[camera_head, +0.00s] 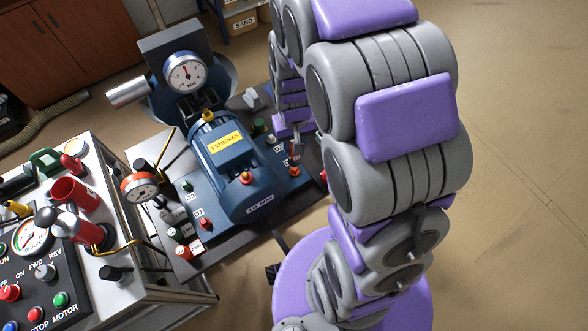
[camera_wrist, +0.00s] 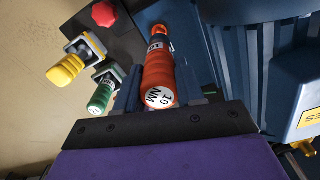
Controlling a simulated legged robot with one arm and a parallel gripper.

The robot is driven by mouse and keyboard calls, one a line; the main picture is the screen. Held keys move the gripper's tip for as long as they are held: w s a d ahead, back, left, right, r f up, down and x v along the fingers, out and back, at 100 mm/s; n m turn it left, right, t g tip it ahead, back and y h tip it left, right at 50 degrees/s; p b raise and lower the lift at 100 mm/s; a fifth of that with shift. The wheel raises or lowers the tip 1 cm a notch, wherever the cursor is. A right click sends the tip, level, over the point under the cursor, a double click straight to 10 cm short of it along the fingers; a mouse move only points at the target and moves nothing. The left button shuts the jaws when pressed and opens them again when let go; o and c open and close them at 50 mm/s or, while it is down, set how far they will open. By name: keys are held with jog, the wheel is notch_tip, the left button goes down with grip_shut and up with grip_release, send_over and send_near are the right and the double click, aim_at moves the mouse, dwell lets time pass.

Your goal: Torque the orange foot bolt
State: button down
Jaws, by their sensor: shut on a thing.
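An orange driver (camera_wrist: 158,72) with "10 NM" on its white end cap is held between the dark fingers of my gripper (camera_wrist: 157,88) in the wrist view. Its far end points toward the base of the blue motor, where a small orange part (camera_wrist: 160,31) shows. I cannot tell whether that part is the foot bolt or the driver's tip, nor whether they touch. In the head view the motor (camera_head: 236,168) carries "3 STROKES" and "10 NM" labels. My gripper (camera_head: 294,148) is by its right side, mostly hidden by my arm.
In the wrist view a green handle (camera_wrist: 102,95) and a yellow handle (camera_wrist: 66,70) stand close to the left of the driver, with a red knob (camera_wrist: 104,13) behind. A control bench (camera_head: 130,235) stands at left.

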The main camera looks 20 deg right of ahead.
aim_at(293, 159)
jog(key=shift+f, duration=0.15)
jog(key=shift+f, duration=1.45)
jog(key=shift+f, duration=1.35)
dwell(1.3)
jog(key=c, duration=0.6)
grip_release()
